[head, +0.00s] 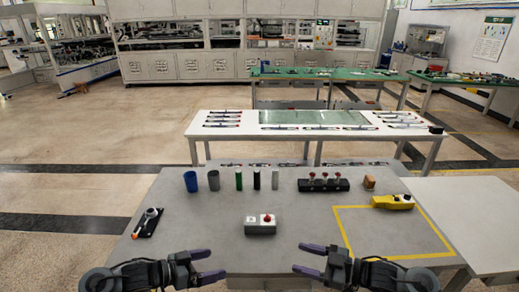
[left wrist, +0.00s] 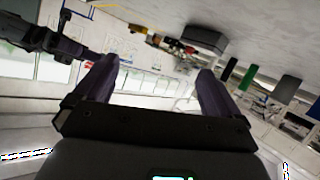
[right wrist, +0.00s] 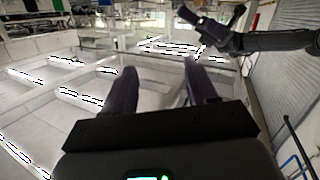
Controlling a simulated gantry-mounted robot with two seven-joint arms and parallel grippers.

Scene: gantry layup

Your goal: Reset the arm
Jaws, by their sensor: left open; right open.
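My left gripper (head: 215,264) is at the front edge of the grey table (head: 190,240), left of centre, with its fingers apart and nothing between them. My right gripper (head: 300,258) faces it from the right, also open and empty. The grey and white box with a red button (head: 260,226) stands on the table beyond the gap between them; neither gripper touches it. Both open finger pairs also show in the left wrist view (left wrist: 157,66) and the right wrist view (right wrist: 158,65). The left wrist view appears upside down.
A blue cup (head: 190,181), several cylinders (head: 257,179), a black button box (head: 323,184) and a brown block (head: 369,182) line the back. A yellow control box (head: 393,202) touches the yellow-taped square. A black holder with a tool (head: 148,223) lies left. The front middle is clear.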

